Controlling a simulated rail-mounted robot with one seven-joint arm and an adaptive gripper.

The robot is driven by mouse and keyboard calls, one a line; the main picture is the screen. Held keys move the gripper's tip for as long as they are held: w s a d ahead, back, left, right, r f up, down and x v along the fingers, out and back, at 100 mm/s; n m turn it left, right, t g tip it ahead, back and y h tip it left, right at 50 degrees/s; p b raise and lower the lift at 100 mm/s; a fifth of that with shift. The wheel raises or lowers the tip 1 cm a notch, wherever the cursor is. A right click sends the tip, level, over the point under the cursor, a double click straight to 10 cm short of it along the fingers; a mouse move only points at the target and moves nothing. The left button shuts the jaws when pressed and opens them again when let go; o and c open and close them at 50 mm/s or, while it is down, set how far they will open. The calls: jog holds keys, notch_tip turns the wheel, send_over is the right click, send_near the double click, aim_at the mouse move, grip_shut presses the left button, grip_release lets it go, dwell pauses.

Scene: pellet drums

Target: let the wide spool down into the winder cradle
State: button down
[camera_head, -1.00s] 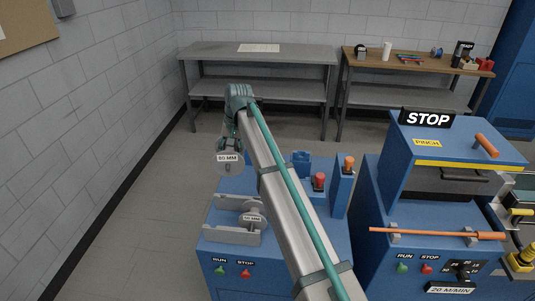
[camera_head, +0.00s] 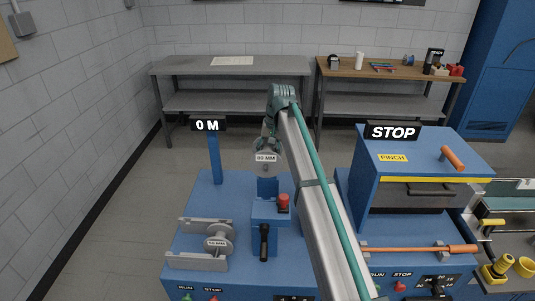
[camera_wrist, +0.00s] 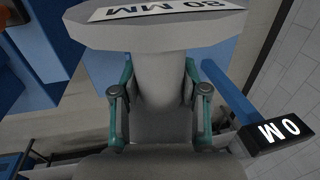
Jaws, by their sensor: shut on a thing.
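My gripper (camera_head: 268,142) is shut on a pale grey spool (camera_head: 265,160) marked with a label that reads 80 MM in the wrist view. In the wrist view the green fingers (camera_wrist: 160,92) close on both sides of the spool's hub (camera_wrist: 160,65), between its two flanges. The spool hangs in the air over the back part of the blue winder, apart from the cradle. The winder cradle (camera_head: 197,263), two grey side plates, stands at the winder's front left. Another, smaller-looking labelled spool (camera_head: 218,240) sits between its plates.
A post with a 0 M display (camera_head: 208,125) rises left of the held spool. A red button (camera_head: 283,200) and a black lever (camera_head: 264,240) stand right of the cradle. The blue STOP machine (camera_head: 425,155) is farther right. Benches line the back wall.

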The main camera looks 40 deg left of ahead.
dwell(0.3)
jog(key=shift+f+b, duration=0.75)
jog(key=shift+f, duration=2.15)
jog(key=shift+f+b, duration=0.95)
jog(key=shift+f, duration=3.05)
jog(key=c, duration=0.5)
grip_release()
